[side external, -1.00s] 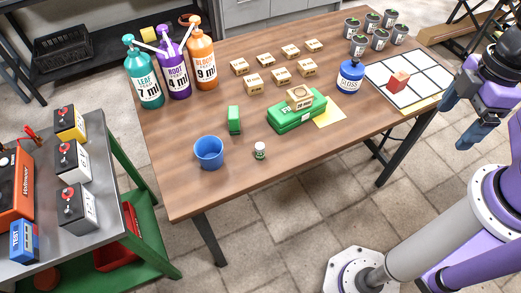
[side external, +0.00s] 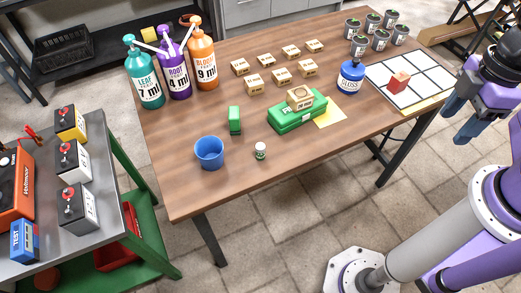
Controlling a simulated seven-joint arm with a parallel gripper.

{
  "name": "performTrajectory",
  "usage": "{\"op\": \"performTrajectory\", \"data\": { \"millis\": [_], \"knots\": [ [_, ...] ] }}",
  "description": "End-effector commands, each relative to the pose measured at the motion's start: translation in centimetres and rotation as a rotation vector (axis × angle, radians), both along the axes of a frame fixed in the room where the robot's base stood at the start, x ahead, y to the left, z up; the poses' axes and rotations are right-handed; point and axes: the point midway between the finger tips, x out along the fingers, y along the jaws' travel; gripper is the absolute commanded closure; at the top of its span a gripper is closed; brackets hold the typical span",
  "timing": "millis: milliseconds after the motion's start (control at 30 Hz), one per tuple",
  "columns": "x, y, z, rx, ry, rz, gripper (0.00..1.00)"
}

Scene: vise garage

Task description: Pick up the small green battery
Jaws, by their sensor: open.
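A small green block (side external: 234,120), which looks like the small green battery, stands on the wooden table left of a larger green case (side external: 288,122). A wooden block (side external: 299,97) rests on top of the case. A small jar (side external: 260,151) with a white lid and green on its body stands nearer the front edge. My gripper (side external: 456,126) is open and empty, off the right side of the table and far from the green block.
A blue cup (side external: 209,153) stands just in front of the green block. Three pump bottles (side external: 175,69) stand at the back left, with several wooden blocks (side external: 282,74) at the back middle. A blue bottle (side external: 350,78) and a white grid board (side external: 423,76) are at right.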

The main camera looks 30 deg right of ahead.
Motion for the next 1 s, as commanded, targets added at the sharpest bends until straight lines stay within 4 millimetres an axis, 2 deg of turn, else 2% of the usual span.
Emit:
{"op": "performTrajectory", "data": {
  "millis": [133, 267, 633, 1000],
  "knots": [
    [0.5, 0.5, 0.1, -0.001, 0.0, 0.012, 0.43],
    [2.5, 2.7, 0.3, -0.006, 0.0, 0.066, 0.43],
    [11.9, 13.1, -0.2, -0.019, -0.001, 0.335, 0.43],
    [20.4, 22.7, -3.5, -0.028, 0.002, 0.605, 0.43]
  ]
}}
